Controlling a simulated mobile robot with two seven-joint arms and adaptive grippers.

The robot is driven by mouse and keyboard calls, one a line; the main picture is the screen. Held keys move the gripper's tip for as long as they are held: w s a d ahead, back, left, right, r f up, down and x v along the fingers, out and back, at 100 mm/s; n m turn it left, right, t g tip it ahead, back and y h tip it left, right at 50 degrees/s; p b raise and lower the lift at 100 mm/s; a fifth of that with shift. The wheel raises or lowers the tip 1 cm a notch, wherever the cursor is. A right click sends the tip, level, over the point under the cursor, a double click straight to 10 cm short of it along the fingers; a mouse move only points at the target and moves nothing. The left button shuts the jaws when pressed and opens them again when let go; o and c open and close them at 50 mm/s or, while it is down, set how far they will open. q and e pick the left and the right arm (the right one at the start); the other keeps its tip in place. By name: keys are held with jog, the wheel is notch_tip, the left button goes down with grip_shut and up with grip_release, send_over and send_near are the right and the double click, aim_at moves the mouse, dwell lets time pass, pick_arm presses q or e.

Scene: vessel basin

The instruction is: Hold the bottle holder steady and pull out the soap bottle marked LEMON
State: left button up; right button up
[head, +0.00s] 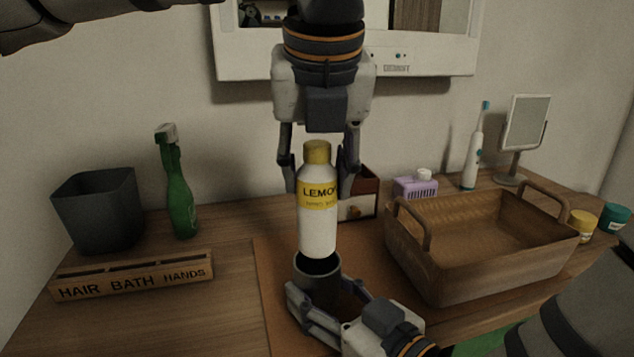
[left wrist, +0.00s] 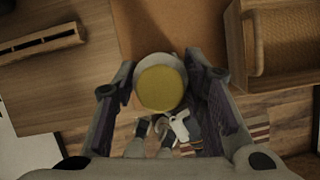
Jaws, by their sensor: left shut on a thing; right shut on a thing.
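The soap bottle (head: 318,225) is white with a yellow cap and a yellow label reading LEMON. It is upright, its base at or just above the mouth of the dark round bottle holder (head: 315,280), whose black inside shows below it. My left gripper (head: 319,185) points down from above, shut on the bottle, fingers on both sides. In the left wrist view the yellow cap (left wrist: 160,88) sits between the fingers of my left gripper (left wrist: 160,85). My right gripper (head: 328,298) reaches in from the lower right, shut on the holder, which stands on a brown mat (head: 283,335).
A wicker basket (head: 470,275) stands to the right. A wooden sign (head: 135,275), green bottle (head: 176,190) and dark bin (head: 98,210) stand left. Behind are a small box (head: 358,205), purple container (head: 414,187), toothbrush (head: 473,150) and mirror (head: 526,125).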

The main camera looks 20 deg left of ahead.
jog(key=shift+f, duration=0.15)
jog(key=o, duration=1)
jog(key=shift+c, duration=0.2)
jog(key=v, duration=1.2)
